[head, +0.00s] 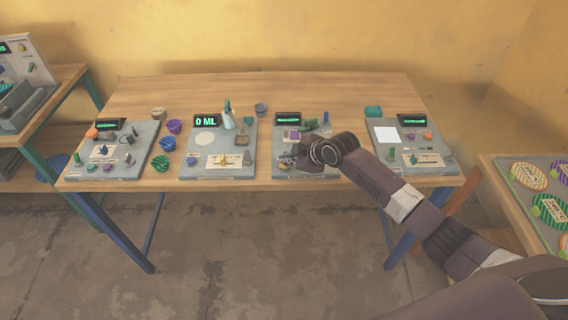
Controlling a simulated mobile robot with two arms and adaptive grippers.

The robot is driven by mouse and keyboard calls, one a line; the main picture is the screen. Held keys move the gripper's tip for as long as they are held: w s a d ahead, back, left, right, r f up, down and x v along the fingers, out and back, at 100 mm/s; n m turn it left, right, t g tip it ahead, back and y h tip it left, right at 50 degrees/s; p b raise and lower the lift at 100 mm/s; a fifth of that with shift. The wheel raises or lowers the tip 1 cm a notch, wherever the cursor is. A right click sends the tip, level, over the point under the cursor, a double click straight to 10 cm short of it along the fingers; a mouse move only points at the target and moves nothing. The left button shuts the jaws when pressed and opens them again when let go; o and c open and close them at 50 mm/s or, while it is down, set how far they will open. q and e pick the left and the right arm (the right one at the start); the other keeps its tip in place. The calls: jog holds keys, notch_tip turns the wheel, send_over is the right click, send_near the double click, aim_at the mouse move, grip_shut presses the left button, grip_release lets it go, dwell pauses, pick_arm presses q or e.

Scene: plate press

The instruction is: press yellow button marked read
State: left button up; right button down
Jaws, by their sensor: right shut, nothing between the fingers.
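My right gripper (298,160) is over the front of the third grey panel (281,171) from the left on the long table. It is shut and empty, and the arm reaches in from the right. The gripper and wrist cover part of that panel, including some of its controls. No yellow button marked read can be made out there. A small yellow piece (223,160) stands on a white label on the second panel (245,172); any lettering is too small to read. I cannot tell whether the gripper touches the third panel. My left gripper is not in view.
The wooden table (270,87) also holds a left panel (90,172), a right panel (437,166) and several striped purple and green round pieces. Another table with a tray (522,207) stands at the right.

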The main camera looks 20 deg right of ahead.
aim_at(285, 165)
jog(key=shift+f, duration=0.35)
dwell(0.5)
jog(key=shift+r+p, duration=0.55)
jog(key=shift+r, duration=0.3)
notch_tip(285, 165, up, 5)
jog(key=p, duration=0.4)
dwell(0.6)
